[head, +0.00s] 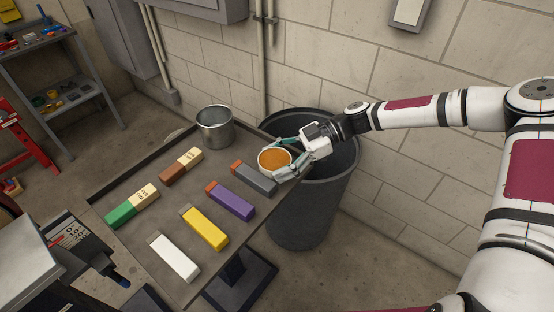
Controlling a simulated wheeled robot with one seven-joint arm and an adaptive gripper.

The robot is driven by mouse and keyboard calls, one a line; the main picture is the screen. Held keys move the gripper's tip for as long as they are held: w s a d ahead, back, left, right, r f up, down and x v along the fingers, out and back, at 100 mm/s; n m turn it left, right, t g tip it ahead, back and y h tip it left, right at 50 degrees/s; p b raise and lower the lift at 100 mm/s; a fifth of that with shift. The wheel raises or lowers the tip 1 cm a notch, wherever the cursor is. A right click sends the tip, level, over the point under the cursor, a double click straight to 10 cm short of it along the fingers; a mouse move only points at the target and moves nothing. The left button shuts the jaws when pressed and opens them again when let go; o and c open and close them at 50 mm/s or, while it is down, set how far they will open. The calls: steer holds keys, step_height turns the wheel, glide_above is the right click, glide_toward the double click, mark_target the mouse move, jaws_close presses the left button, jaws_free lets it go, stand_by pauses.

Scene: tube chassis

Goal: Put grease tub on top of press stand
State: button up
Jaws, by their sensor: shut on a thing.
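The grease tub (275,159) is a small round tub with a pale rim and an orange-brown top. My gripper (286,156) comes in from the right and is shut on the tub, with its fingers on either side. The tub looks upright, over the far right edge of a dark grey pedestal table (155,225). I cannot tell whether the tub touches the tabletop. No label shows which thing is the press stand, so I cannot tell it for certain.
Coloured blocks, among them purple (232,201), yellow (204,228) and white (175,258), lie on the table. A metal can (214,127) stands at its far corner. A black bin (300,220) stands behind my gripper. Shelves (60,75) stand at the left.

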steer(key=o, duration=1.5)
steer(key=shift+c, duration=0.2)
steer(key=b+v, duration=0.1)
steer(key=v, duration=1.1)
steer(key=shift+b, duration=0.3)
